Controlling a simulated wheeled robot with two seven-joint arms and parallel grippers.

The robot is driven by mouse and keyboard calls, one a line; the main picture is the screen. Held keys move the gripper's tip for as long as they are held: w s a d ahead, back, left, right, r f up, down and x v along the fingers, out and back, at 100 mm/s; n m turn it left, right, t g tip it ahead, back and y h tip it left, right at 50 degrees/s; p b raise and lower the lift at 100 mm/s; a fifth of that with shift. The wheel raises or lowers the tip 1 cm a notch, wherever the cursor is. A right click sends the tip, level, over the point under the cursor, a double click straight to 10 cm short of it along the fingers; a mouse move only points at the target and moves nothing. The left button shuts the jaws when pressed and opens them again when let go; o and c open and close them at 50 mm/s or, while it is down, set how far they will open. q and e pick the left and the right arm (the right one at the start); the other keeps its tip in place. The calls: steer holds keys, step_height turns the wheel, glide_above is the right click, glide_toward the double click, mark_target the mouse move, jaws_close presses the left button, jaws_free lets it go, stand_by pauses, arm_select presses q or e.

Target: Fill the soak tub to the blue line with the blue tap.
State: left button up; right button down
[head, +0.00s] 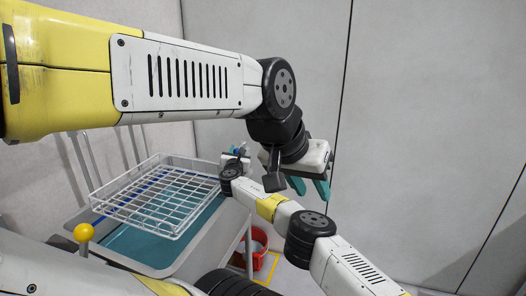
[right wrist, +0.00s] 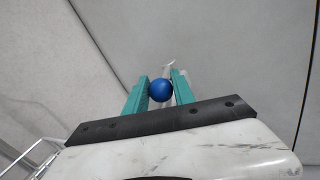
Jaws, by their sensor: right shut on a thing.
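The soak tub (head: 165,268) is a grey basin in the lower left of the head view, with a teal surface (head: 135,243) inside. I cannot tell if that is water or the bottom. A blue line (head: 97,221) shows on its inside wall, partly behind a wire basket. The blue tap's round knob (right wrist: 160,90) is between the teal fingers of my right gripper (right wrist: 159,88), which is shut on it. In the head view my right gripper (head: 237,153) is small and partly hidden at the tub's far right. My left gripper (head: 309,187) is open and empty, right of the tub.
A white wire basket (head: 183,225) sits over the tub. A yellow ball knob (head: 84,232) stands at the tub's near left. A red bucket (head: 262,238) is on the floor right of the tub, near yellow floor tape (head: 271,268). Grey walls stand close behind.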

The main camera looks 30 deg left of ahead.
steer(key=shift+d+f, duration=0.1)
steer(key=shift+f, duration=0.45)
steer(key=c, duration=1.1)
jaws_free()
steer(key=shift+o, duration=0.2)
steer(key=shift+r, duration=0.15)
steer(key=v, duration=0.7)
steer(key=shift+s+d, duration=0.15)
steer(key=shift+s, duration=0.15)
